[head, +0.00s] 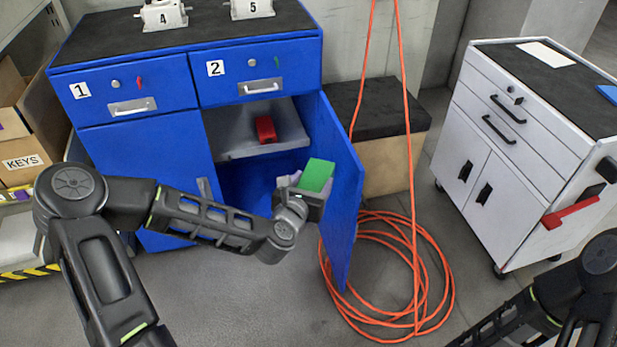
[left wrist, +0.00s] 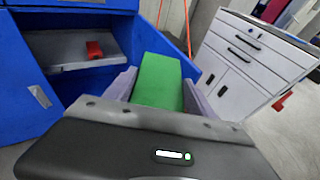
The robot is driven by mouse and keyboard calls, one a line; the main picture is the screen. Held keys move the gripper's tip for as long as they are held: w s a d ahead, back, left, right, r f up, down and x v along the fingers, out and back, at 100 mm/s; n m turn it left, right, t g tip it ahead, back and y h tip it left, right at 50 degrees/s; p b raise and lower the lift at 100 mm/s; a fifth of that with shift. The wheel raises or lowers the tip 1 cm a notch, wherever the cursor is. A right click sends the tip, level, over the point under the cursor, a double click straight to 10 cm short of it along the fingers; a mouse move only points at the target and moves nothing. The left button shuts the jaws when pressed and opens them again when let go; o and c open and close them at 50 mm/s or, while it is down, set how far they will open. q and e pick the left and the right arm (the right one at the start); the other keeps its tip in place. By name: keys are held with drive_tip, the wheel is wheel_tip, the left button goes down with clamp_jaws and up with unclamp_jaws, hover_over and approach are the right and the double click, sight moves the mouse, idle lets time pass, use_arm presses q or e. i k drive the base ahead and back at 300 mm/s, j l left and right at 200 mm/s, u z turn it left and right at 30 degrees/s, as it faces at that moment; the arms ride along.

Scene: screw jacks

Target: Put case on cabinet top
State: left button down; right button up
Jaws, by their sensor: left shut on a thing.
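My left gripper (head: 303,187) is shut on a green case (head: 317,174) and holds it in the air in front of the blue cabinet's open right door. In the left wrist view the green case (left wrist: 158,82) sits between the two fingers. The blue cabinet (head: 140,147) has a black top (head: 200,25), two drawers marked 1 and 2, and a closed left door. My right arm shows at the lower right of the head view, but its gripper is out of view.
A red block (head: 265,129) lies on the cabinet's inner shelf (head: 230,143). White screw jacks 4 (head: 163,15) and 5 (head: 247,8) stand on the top. The open door (head: 342,190) juts forward. An orange hose (head: 430,290) coils on the floor. A white tool cart (head: 510,140) stands right.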

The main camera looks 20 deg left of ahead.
sight(94, 41)
drive_tip(key=j, duration=0.75)
drive_tip(key=k+j+z, duration=0.1)
drive_tip(key=j, duration=0.7)
drive_tip(key=k+j, duration=0.1)
drive_tip(key=j, duration=0.65)
